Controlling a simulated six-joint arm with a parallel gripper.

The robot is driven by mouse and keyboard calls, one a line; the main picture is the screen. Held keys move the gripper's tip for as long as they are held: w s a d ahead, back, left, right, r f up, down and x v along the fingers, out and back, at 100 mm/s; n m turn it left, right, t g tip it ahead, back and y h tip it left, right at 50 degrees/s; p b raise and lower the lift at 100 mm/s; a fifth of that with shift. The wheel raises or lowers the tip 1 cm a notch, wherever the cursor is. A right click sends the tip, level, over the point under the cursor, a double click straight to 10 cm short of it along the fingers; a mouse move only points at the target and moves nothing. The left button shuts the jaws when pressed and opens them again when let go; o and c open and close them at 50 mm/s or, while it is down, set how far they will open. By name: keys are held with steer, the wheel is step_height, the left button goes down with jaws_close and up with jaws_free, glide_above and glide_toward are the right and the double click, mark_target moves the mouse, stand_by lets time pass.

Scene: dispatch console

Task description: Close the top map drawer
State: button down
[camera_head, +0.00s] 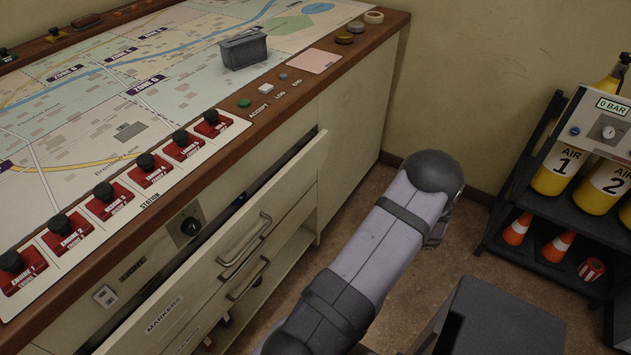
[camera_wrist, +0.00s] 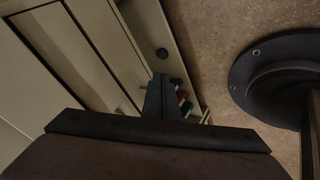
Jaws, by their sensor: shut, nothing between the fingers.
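The top map drawer (camera_head: 285,187) is the upper cream drawer front, with a "MARKERS" label and a metal bar handle (camera_head: 245,240). It stands out from the console, with a dark gap visible behind its top edge. Another drawer front with its own handle (camera_head: 248,278) is below it. My gripper (camera_wrist: 164,92) is shut and empty in the wrist view, pointing toward cream cabinet panels (camera_wrist: 75,60). I cannot tell whether it touches them. In the head view my arm reaches up to the right of the drawer, and its fingers are hidden.
The console top (camera_head: 85,105) holds a map, red station switches and a small grey box (camera_head: 243,50). A black rack (camera_head: 520,185) with yellow air cylinders stands at the right. A dark grey box (camera_head: 495,320) is at the lower right. Open floor lies between console and rack.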

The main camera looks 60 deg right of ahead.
mark_target(305, 156)
steer(key=d+n+t+h+b, duration=0.2)
steer(key=d+b, duration=0.1)
steer(key=d, duration=0.4)
steer(key=w+d+r+n+t, duration=0.1)
steer(key=r+n+t, duration=0.3)
steer(key=r+n, duration=0.5)
steer(key=w+d+r+n+t+y, duration=0.1)
steer(key=w+r+n+t, duration=0.2)
steer(key=r+n, duration=0.6)
steer(key=n, duration=0.4)
steer(key=shift+w+d+t+p, duration=0.15)
steer(key=shift+t+p, duration=0.2)
steer(key=shift+t, duration=0.05)
steer(key=shift+r, duration=0.1)
steer(key=w+b, duration=0.1)
steer(key=w, duration=1.3)
